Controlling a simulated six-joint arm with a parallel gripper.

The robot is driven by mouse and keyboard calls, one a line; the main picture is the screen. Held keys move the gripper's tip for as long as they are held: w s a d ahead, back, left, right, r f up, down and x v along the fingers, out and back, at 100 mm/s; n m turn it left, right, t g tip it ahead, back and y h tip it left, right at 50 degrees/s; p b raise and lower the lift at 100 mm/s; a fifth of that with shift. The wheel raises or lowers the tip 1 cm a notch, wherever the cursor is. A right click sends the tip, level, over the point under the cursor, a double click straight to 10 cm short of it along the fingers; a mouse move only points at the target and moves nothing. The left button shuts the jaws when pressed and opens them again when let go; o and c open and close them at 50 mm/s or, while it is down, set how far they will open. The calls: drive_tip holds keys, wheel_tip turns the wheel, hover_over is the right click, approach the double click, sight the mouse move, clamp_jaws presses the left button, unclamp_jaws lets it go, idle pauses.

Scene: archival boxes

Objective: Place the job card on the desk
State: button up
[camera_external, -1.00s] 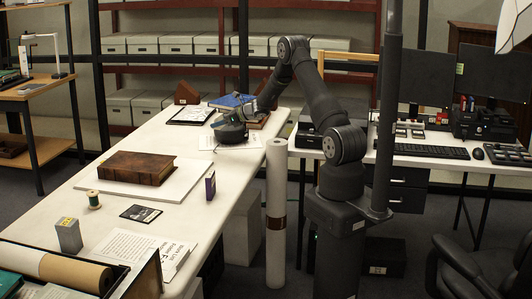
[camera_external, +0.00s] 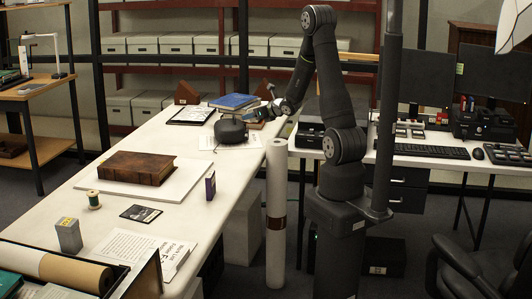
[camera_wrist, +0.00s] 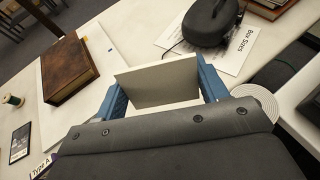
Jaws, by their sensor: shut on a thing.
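My gripper (camera_external: 262,109) is raised beside the far right edge of the long white table (camera_external: 110,205). In the wrist view, the two blue fingers of my gripper (camera_wrist: 162,86) are shut on a plain cream card (camera_wrist: 155,82), which I take to be the job card. I cannot make out the card clearly in the external view. A second desk (camera_external: 425,163) with computer gear stands at the right.
A black rounded device (camera_external: 230,131) sits by a "Box Sizes" sheet (camera_wrist: 236,50). A brown book (camera_external: 137,168) lies on a white board. A thread spool (camera_external: 94,200) and a purple box (camera_external: 210,185) stand nearer. A tall white roll (camera_external: 276,215) stands beside the table edge.

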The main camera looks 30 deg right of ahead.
drive_tip(key=w+a+f+n+g+y, duration=0.1)
drive_tip(key=w+a, duration=0.1)
drive_tip(key=w, duration=0.4)
drive_tip(key=w+a+f+n+y, duration=0.2)
drive_tip(key=w, duration=0.3)
drive_tip(key=n+g+y, duration=0.2)
drive_tip(key=n, duration=0.1)
hover_over(192, 156)
wheel_tip(192, 156, down, 13)
drive_tip(key=shift+w+d, duration=0.1)
drive_tip(key=shift+d, duration=0.05)
drive_tip(key=shift+f, duration=2)
drive_tip(key=shift+f, duration=0.2)
drive_tip(key=o, duration=1)
